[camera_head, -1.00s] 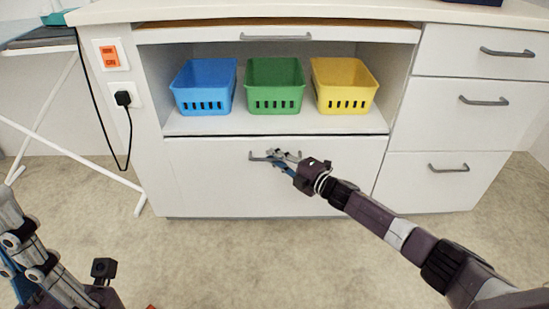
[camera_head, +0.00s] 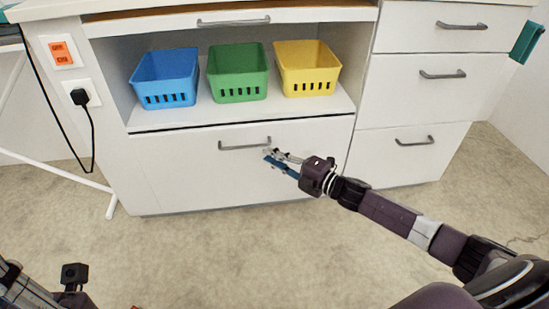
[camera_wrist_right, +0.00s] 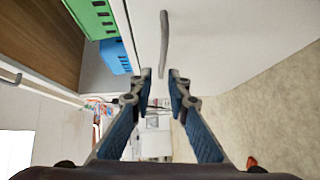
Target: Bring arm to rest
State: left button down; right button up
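My right arm comes in from the lower right in the head view. Its right gripper (camera_head: 274,156) is in front of the white lower drawer (camera_head: 180,170), just below and right of that drawer's grey handle (camera_head: 245,144). In the right wrist view the gripper (camera_wrist_right: 161,74) has its two blue-padded fingers apart with nothing between them. The handle shows ahead of the fingertips (camera_wrist_right: 164,40) and looks clear of them. The drawer looks shut. Part of my left arm (camera_head: 30,290) shows at the lower left corner; its fingers are out of the picture.
Blue (camera_head: 165,78), green (camera_head: 238,72) and yellow (camera_head: 307,68) baskets stand on the open shelf above the drawer. More handled drawers (camera_head: 425,95) are on the right. A plug with a cord (camera_head: 80,97) is on the cabinet's left side. The floor in front is clear.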

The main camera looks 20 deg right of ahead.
jog(key=shift+s+d, duration=0.15)
jog(key=shift+s, duration=0.2)
